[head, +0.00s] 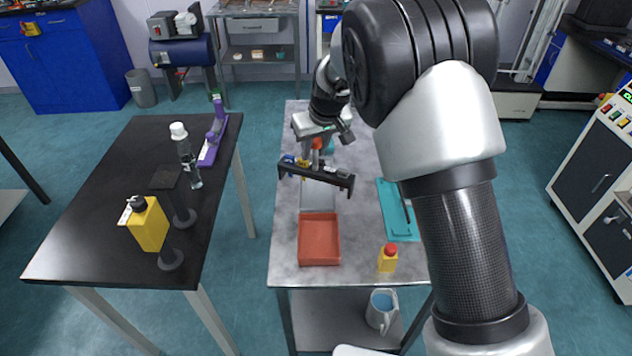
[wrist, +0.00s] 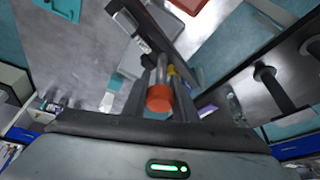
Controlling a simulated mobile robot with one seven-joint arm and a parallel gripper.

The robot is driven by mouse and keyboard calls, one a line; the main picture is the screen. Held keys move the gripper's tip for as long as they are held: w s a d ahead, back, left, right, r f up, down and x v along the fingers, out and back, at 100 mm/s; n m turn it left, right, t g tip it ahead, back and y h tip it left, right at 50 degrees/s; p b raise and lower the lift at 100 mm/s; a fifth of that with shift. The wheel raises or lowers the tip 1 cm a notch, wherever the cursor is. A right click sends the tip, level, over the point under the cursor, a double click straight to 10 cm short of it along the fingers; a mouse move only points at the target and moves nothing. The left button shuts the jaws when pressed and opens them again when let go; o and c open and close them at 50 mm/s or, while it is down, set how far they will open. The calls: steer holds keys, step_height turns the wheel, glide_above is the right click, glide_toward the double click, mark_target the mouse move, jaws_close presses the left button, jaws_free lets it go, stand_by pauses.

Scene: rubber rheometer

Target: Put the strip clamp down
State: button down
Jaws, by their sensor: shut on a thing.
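The strip clamp (head: 325,176) is a long black bar with an orange-red knob, seen in the head view above the grey metal table. My gripper (head: 316,155) is shut on it near its middle and holds it up, slightly tilted in the picture, over the area behind the orange tray. In the wrist view the orange knob (wrist: 159,98) sits between the fingers of my gripper (wrist: 168,84), and the bar runs diagonally beyond. The gap between clamp and table cannot be told exactly.
On the grey table (head: 285,262) are an orange tray (head: 319,262), a pale tray (head: 316,200) behind it, a teal tray (head: 403,222) and a yellow bottle (head: 388,262). A dark table (head: 110,215) stands left with a yellow can (head: 150,228), a clear bottle and a purple stand (head: 213,140).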

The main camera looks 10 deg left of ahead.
mark_target(315, 169)
step_height(315, 169, down, 8)
steer(key=shift+f, duration=0.25)
steer(key=shift+f+b, duration=0.35)
steer(key=shift+b, duration=0.05)
steer(key=c, duration=1.4)
jaws_free()
steer(key=shift+c, duration=0.2)
steer(key=shift+r+p, duration=0.5)
steer(key=v, duration=1.1)
steer(key=shift+s+d+r, duration=0.15)
steer(key=shift+d+r, duration=0.05)
steer(key=shift+r, duration=0.15)
